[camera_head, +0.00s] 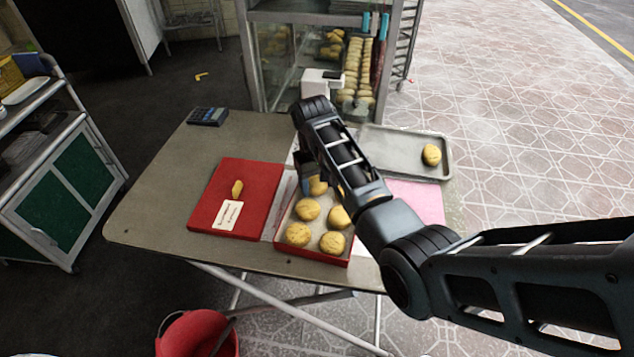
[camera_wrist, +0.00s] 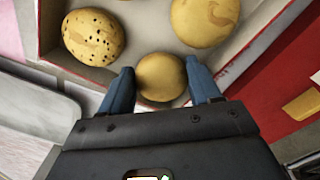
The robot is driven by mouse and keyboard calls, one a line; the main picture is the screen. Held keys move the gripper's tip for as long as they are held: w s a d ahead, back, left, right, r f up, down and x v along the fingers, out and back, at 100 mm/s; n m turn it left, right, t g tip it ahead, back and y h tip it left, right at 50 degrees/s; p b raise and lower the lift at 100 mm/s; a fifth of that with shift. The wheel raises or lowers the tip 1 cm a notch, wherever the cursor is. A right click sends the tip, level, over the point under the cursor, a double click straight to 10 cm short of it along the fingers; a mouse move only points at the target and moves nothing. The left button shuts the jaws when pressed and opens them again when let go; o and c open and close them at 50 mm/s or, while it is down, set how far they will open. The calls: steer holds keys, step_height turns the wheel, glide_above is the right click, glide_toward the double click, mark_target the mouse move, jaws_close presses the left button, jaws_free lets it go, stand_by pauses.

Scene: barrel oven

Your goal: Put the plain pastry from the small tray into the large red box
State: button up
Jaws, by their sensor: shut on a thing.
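The large red box (camera_head: 353,252) stands open on the table, with red walls and a pale inside. Several round golden pastries lie in it; a speckled pastry (camera_wrist: 93,37) and a plainer pastry (camera_wrist: 205,18) show in the wrist view. My gripper (camera_wrist: 158,74) is shut on a plain pastry (camera_wrist: 160,78), one blue finger on each side. In the head view the held pastry (camera_head: 318,186) is at the box's far end, partly hidden by my gripper (camera_head: 311,178). I cannot tell whether it touches the box floor. The small metal tray (camera_head: 395,150) holds one pastry (camera_head: 431,155).
A calculator (camera_head: 207,116) sits at the table's far left edge. A glass display case (camera_head: 290,60) with pastries stands behind. A red bucket (camera_head: 180,340) is on the floor.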

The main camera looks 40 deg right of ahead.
mark_target(315, 184)
steer(key=shift+f, duration=0.35)
steer(key=shift+f, duration=0.1)
steer(key=o, duration=0.8)
steer(key=r, duration=1.2)
steer(key=shift+a+r, duration=0.1)
steer(key=shift+a, duration=0.1)
